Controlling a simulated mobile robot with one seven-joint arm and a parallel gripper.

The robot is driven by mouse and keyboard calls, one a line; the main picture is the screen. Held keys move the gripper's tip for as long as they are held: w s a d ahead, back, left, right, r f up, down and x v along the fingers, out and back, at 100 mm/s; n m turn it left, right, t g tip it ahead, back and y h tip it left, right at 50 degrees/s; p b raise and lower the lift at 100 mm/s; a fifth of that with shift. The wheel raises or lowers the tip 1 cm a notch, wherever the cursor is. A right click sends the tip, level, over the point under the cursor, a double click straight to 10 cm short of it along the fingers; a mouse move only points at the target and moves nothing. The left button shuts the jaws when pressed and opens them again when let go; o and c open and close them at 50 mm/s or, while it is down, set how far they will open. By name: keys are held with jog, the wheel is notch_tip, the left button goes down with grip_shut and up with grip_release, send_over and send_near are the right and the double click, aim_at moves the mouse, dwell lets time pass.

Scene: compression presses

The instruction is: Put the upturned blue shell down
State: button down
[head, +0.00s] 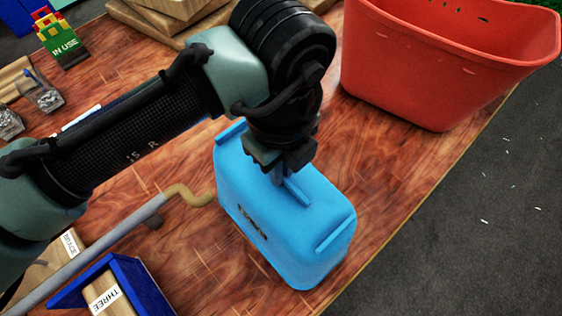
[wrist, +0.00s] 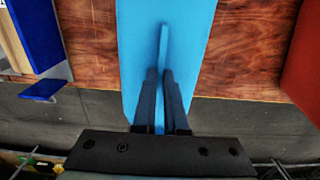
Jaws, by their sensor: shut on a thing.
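The blue shell (head: 280,225) is upturned, with its flat side and ridges facing up, over the wooden table near its right edge. My gripper (head: 290,190) is above it, shut on the raised rib in the middle of its top. In the wrist view my two fingers (wrist: 162,85) close on either side of the rib of the blue shell (wrist: 190,30). The shell's underside is hidden, so I cannot tell whether it touches the table.
A red bin (head: 440,70) stands at the upper right. A grey pipe with a tan hooked end (head: 190,196) lies just left of the shell. A blue tray (head: 140,285) labelled THREE is at lower left. The table edge (head: 430,190) is close on the right.

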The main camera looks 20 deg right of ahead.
jog(key=shift+f, duration=0.15)
jog(key=c, duration=1)
grip_release()
jog(key=shift+o, duration=0.2)
